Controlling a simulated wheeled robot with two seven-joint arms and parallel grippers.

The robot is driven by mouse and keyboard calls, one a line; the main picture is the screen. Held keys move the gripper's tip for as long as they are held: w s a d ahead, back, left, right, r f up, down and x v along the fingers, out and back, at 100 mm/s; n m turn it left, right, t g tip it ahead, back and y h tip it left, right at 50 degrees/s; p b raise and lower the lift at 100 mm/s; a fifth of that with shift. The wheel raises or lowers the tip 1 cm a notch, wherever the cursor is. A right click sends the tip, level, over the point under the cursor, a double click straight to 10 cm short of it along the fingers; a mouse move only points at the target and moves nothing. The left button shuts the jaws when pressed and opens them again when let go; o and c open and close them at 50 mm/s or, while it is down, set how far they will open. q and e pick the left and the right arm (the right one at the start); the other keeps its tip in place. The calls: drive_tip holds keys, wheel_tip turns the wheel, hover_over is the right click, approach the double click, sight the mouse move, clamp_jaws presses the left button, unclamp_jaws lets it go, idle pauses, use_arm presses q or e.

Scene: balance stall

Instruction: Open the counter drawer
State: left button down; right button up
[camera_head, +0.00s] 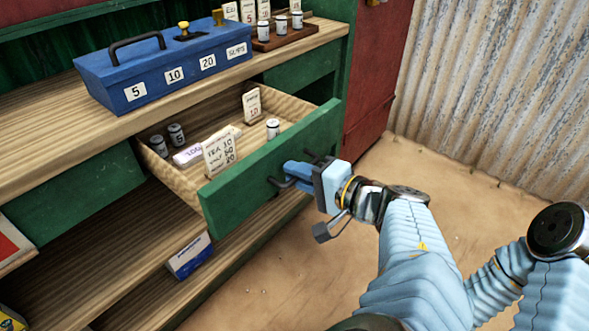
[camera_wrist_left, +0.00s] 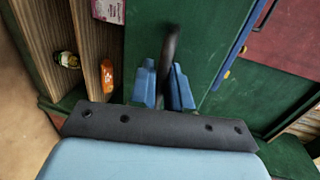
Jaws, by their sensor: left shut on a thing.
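The green-fronted counter drawer (camera_head: 240,185) stands pulled well out from under the counter, with its wooden inside showing. My left gripper (camera_head: 290,176) is at the front of the drawer, with its blue fingers shut on the dark drawer handle (camera_head: 313,157). In the left wrist view the handle (camera_wrist_left: 169,45) runs between the two blue fingertips (camera_wrist_left: 163,85), against the green drawer front (camera_wrist_left: 205,35). My right gripper does not show.
A blue cash box (camera_head: 165,70) and a wooden weight rack (camera_head: 295,35) stand on the counter (camera_head: 50,115). A blue-white box (camera_head: 188,257) is on the lower shelf. The sandy floor (camera_head: 260,270) before the drawer is clear.

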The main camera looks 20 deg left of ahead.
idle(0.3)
use_arm(q)
drive_tip(key=c, duration=1.3)
unclamp_jaws()
drive_tip(key=shift+o, duration=0.2)
drive_tip(key=shift+d, duration=0.1)
drive_tip(key=shift+d+r, duration=0.15)
drive_tip(key=shift+d, duration=0.05)
drive_tip(key=p+v, duration=0.2)
drive_tip(key=v, duration=1.1)
drive_tip(key=shift+s, duration=0.15)
drive_tip(key=shift+d, duration=0.15)
